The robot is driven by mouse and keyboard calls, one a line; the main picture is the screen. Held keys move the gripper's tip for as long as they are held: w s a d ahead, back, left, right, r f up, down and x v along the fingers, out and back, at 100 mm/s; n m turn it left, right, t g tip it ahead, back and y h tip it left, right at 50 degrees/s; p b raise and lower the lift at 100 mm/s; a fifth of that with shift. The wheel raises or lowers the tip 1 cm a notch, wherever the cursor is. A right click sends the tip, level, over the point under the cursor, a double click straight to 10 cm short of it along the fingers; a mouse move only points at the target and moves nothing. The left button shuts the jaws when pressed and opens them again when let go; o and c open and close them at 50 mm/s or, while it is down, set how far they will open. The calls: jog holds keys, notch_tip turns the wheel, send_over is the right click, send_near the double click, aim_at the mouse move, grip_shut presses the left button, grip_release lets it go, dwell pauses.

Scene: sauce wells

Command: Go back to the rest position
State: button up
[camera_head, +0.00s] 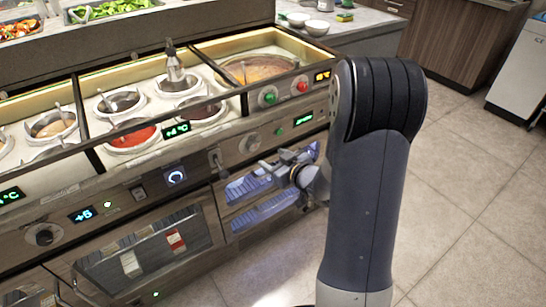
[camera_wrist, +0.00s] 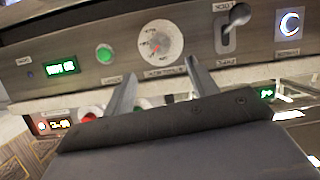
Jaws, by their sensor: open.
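My gripper (camera_head: 280,163) is in front of the counter's front panel in the head view, low beside the knobs and left of my arm's upright link. It is open, with nothing between its fingers. In the wrist view my gripper (camera_wrist: 161,68) shows two separated fingers pointing toward a panel with a round dial (camera_wrist: 160,43), a green button (camera_wrist: 104,54) and a lever switch (camera_wrist: 235,25). I cannot tell whether the fingers touch the panel.
A glass-fronted door (camera_head: 150,255) is below. Bowls (camera_head: 318,28) stand on the back counter. Tiled floor (camera_head: 470,210) is clear at right.

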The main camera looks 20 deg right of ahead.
aim_at(254, 147)
jog(key=shift+w, duration=0.1)
jog(key=b+x, duration=0.1)
jog(key=x, duration=1)
jog(key=shift+f, duration=0.1)
jog(key=shift+b, duration=0.45)
